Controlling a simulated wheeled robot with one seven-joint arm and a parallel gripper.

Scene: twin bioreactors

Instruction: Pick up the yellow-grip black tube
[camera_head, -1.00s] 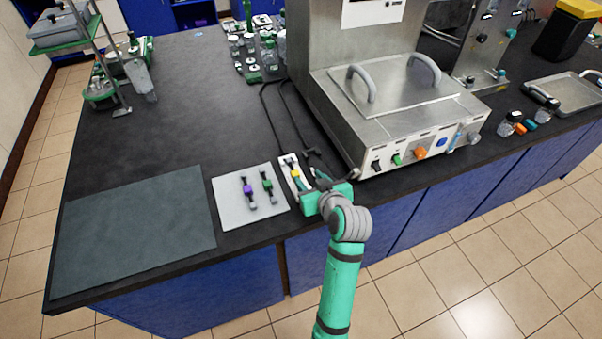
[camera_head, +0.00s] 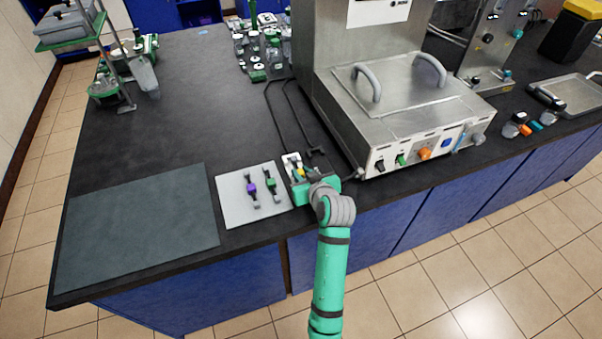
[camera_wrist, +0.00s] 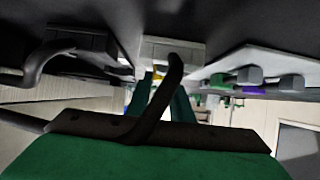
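The yellow-grip black tube lies on a small white holder (camera_head: 289,160) near the counter's front edge. Only a bit of its yellow grip (camera_head: 302,173) shows in the head view, and a yellow patch (camera_wrist: 157,75) shows in the wrist view. My gripper (camera_head: 302,180) is over the near part of the holder and hides much of the tube. In the wrist view, the two green fingers of my gripper (camera_wrist: 160,95) stand apart, pointing toward the yellow patch. A dark curved piece crosses in front, so contact with the tube cannot be seen.
A pale mat (camera_head: 233,208) to the left bears a purple-grip tube (camera_head: 252,189) and a green-grip tube (camera_head: 271,186). A steel bath (camera_head: 410,110) with front knobs stands close on the right. Dark cables (camera_head: 291,110) run behind the holder. A dark mat (camera_head: 135,235) lies far left.

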